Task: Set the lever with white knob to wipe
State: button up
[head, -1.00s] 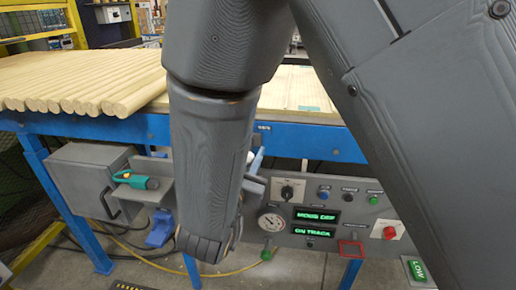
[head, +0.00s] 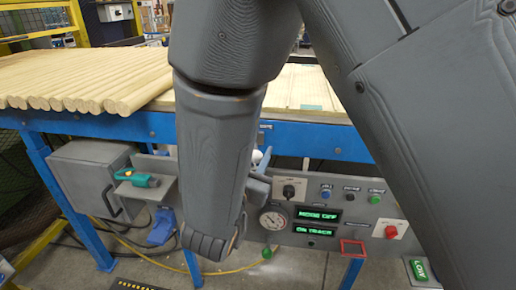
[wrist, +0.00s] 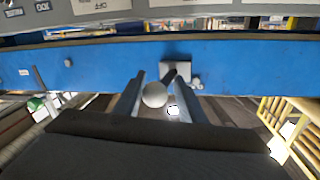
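The lever's white knob (wrist: 154,95) shows in the wrist view between the two fingers of my gripper (wrist: 158,98), nearer the left finger. Its dark mount (wrist: 176,72) is on the blue beam behind. The fingers stand apart, with a gap right of the knob; I cannot tell whether the left finger touches it. In the head view a sliver of the white knob (head: 256,155) shows beside my forearm, near the fingertips (head: 261,162); my arm hides most of the lever. The upper display (head: 318,215) appears to read MODE OFF.
A grey control panel (head: 335,240) holds a gauge (head: 273,218), a rotary switch (head: 289,191), small buttons and a red button (head: 391,231). A blue-framed table (head: 100,122) carries wooden rods (head: 80,85). A grey box (head: 85,175) and a teal tool (head: 137,178) are at left.

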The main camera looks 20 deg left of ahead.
jog(key=shift+o, duration=0.7)
jog(key=shift+w+d, duration=0.25)
jog(key=shift+s+a, duration=0.25)
jog(key=shift+a, duration=0.1)
jog(key=shift+s+d, duration=0.1)
jog(key=s+d+p, duration=0.2)
jog(key=s+d, duration=0.1)
jog(key=s, duration=0.5)
jog(key=shift+d+p, duration=0.15)
jog(key=shift+p, duration=0.25)
jog(key=shift+s, duration=0.1)
jog(key=s+p, duration=0.3)
jog(key=s, duration=0.4)
jog(key=shift+s+p, duration=0.3)
